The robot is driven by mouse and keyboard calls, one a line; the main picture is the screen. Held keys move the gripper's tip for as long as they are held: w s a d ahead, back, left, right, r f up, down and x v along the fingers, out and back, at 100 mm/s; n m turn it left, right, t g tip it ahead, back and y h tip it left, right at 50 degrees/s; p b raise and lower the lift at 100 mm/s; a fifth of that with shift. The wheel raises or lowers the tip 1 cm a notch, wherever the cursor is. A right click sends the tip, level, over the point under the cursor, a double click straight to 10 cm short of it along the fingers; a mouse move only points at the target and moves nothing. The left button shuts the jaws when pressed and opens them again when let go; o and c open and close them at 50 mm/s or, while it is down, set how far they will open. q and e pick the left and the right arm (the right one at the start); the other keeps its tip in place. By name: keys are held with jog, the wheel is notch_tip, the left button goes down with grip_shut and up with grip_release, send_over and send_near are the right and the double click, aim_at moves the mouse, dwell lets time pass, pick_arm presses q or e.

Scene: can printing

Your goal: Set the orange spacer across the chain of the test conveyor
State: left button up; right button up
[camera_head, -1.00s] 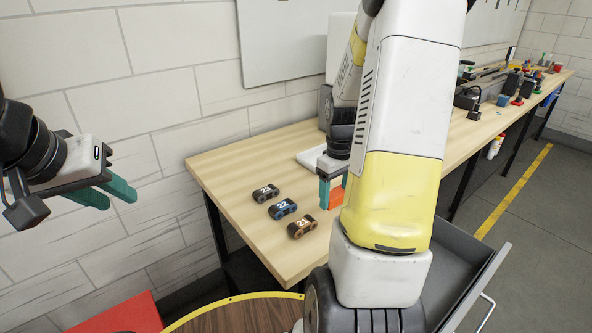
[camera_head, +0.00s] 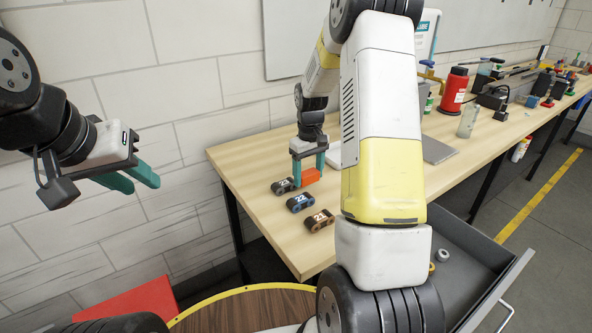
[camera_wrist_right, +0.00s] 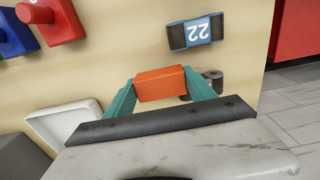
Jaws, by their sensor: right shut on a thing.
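The orange spacer (camera_head: 311,177) is a small block held between the teal fingers of my right gripper (camera_head: 308,166), which points down. The right wrist view also shows the spacer (camera_wrist_right: 160,83) with a finger at each end. The gripper is over the worktable, beside the dark numbered link (camera_head: 284,186); I cannot tell the height of the spacer above the table. My left gripper (camera_head: 143,184) is empty, its teal fingers apart, in the air left of the table. I cannot make out the test conveyor or its chain clearly.
A blue link marked 22 (camera_head: 299,203) and a brown link (camera_head: 319,220) lie on the worktable (camera_head: 255,200). A white tray (camera_wrist_right: 60,121) is near the gripper. A red bottle (camera_head: 455,90) stands further back. A grey drawer (camera_head: 478,262) is open at the front.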

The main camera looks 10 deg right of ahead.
notch_tip(320, 180, down, 3)
jog(key=shift+s+r, duration=0.1)
jog(key=shift+s, duration=0.05)
grip_shut()
jog(key=o, duration=1.5)
grip_release()
jog(key=shift+c, duration=0.2)
jog(key=shift+o, duration=0.3)
jog(key=shift+r, duration=0.15)
